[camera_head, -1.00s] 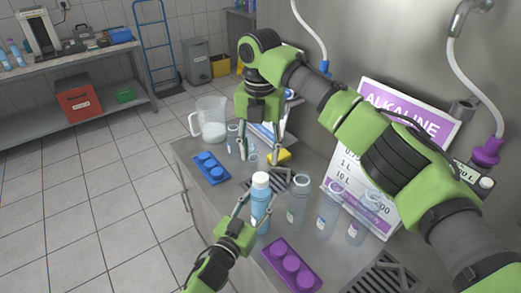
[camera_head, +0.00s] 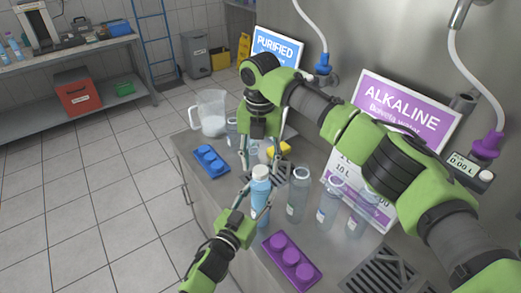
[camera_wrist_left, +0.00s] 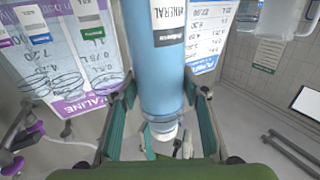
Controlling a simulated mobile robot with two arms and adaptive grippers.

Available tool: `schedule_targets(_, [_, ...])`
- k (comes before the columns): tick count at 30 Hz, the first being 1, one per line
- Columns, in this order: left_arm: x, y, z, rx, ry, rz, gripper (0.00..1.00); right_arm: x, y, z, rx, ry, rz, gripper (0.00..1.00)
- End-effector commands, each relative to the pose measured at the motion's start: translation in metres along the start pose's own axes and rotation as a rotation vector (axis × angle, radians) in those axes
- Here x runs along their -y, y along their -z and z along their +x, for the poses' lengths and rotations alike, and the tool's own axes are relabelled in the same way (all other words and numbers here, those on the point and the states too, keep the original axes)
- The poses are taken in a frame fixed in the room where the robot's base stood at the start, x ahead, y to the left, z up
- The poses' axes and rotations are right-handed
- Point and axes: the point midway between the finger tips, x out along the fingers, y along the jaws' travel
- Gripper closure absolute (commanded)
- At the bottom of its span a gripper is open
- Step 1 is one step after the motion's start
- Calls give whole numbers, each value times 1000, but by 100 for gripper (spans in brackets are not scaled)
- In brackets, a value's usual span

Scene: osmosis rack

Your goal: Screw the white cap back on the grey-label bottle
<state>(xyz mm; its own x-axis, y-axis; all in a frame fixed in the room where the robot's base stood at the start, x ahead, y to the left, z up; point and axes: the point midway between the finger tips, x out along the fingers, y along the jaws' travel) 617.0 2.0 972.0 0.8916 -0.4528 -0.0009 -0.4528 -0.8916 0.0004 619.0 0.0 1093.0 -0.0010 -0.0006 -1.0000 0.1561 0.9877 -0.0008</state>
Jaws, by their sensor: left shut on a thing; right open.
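The blue bottle (camera_head: 260,196) stands upright at the counter's front edge, with the white cap (camera_head: 261,171) on its top. I cannot tell whether the cap is screwed tight. My left gripper (camera_head: 254,209) is shut on the bottle's body. In the left wrist view the bottle (camera_wrist_left: 157,65) lies between the fingers, with a dark grey label patch, and the white cap (camera_wrist_left: 163,132) shows low in the picture. My right gripper (camera_head: 260,162) is open and points down, its fingers around or just behind the cap; its exact contact is unclear.
Clear bottles (camera_head: 298,195) stand close to the right. A purple tray (camera_head: 292,260) lies in front, a blue tray (camera_head: 211,160) at left. A clear jug (camera_head: 211,112) and a yellow item (camera_head: 279,149) are behind. The PURIFIED and ALKALINE signs (camera_head: 405,110) stand along the wall.

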Motion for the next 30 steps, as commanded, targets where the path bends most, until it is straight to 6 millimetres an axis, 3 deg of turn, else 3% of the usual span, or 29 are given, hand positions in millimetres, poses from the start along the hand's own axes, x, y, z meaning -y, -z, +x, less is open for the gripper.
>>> schedule_targets(6, [0, 0, 0, 0, 0, 0, 100, 0, 0, 16, 0, 0, 0, 56])
schedule_targets(14, [0, 0, 0, 0, 0, 0, 100, 0, 0, 18, 0, -1, 1, 56])
schedule_targets(15, [0, 0, 0, 0, 0, 0, 100, 0, 0, 18, 0, -1, 0, 58])
schedule_targets(19, [0, 0, 0, 0, 0, 0, 100, 0, 0, 17, 0, 0, 0, 92])
schedule_targets(20, [0, 0, 0, 0, 0, 0, 100, 0, 0, 17, 0, -1, 0, 96])
schedule_targets(30, [0, 0, 0, 0, 0, 0, 100, 0, 0, 18, -1, -1, 49, 97])
